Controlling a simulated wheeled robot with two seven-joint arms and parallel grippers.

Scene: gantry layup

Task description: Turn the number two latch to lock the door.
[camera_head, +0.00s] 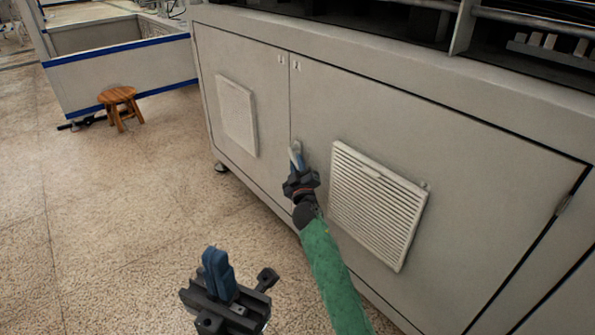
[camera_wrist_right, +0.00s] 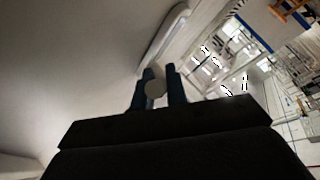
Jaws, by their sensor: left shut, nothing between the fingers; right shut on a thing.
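The grey cabinet has two closed-looking doors, a left door (camera_head: 215,55) and a right door (camera_head: 450,150), meeting at a vertical seam. A small pale latch handle (camera_head: 293,152) sticks out low by that seam. My right gripper (camera_head: 298,165) is at the latch, its fingers partly hidden. In the right wrist view, its blue fingers (camera_wrist_right: 159,88) are shut on a rounded grey part of the latch (camera_wrist_right: 154,90), and a long pale bar extends beyond them. My left gripper (camera_head: 217,272) is shut and empty, over the floor in front of the cabinet. I cannot read any latch number.
A louvred vent (camera_head: 375,205) stands out right of my right gripper, and a paler vent (camera_head: 237,115) is on the left door. Two small labels (camera_head: 296,65) sit near the doors' top edge. A wooden stool (camera_head: 119,100) stands far left.

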